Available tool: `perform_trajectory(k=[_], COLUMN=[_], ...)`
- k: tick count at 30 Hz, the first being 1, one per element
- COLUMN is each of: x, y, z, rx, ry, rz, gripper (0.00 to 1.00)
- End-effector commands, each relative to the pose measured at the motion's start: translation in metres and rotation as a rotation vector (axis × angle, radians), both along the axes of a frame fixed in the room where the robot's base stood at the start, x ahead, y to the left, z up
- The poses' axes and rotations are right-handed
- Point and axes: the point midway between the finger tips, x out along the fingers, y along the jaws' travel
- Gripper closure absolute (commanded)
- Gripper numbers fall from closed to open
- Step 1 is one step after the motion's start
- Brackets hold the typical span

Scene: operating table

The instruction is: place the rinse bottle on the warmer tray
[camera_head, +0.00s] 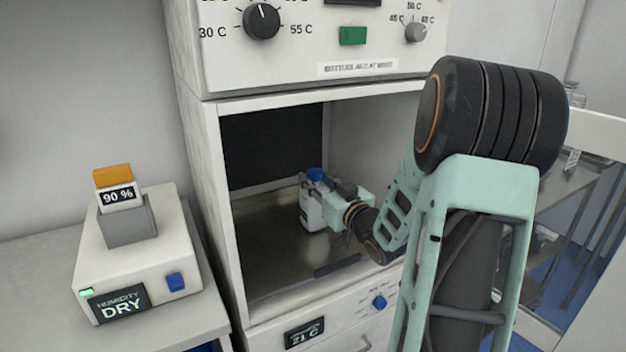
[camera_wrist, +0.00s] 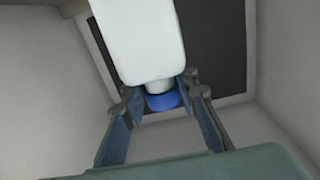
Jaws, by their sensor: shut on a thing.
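The rinse bottle (camera_head: 311,204) is white with a blue cap and is inside the open warmer compartment in the head view. In the wrist view the bottle (camera_wrist: 140,40) shows its white body, with its neck and blue cap between my fingers. My gripper (camera_head: 322,184) reaches in from the right and is shut on the bottle near its neck; the fingers also show in the wrist view (camera_wrist: 160,108). The warmer tray (camera_head: 270,250) is the dark, shiny floor of the compartment. The bottle looks roughly upright over it; I cannot tell whether its base touches the tray.
The warmer cabinet's left wall (camera_head: 222,215) and top edge (camera_head: 300,98) frame the opening. A dark panel (camera_head: 272,145) forms its back. A humidity device (camera_head: 140,255) stands outside at left. Tray space left of the bottle is clear. An open glass door (camera_head: 575,240) is at right.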

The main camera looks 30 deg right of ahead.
Motion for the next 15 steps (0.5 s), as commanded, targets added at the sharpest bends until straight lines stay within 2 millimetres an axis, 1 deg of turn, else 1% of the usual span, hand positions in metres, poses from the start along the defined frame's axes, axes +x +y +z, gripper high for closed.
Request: perform_trajectory(k=[3, 4, 8, 15], x=[0.0006, 0.0002, 0.0003, 0.0003], y=[0.0002, 0.0002, 0.0001, 0.0002], z=[-0.0025, -0.0029, -0.0026, -0.0024], rx=[-0.002, 0.0, 0.0, 0.0], ry=[-0.004, 0.0, 0.0, 0.0], rz=[0.001, 0.0, 0.0, 0.0], gripper=[1.0, 0.7, 0.55, 0.55])
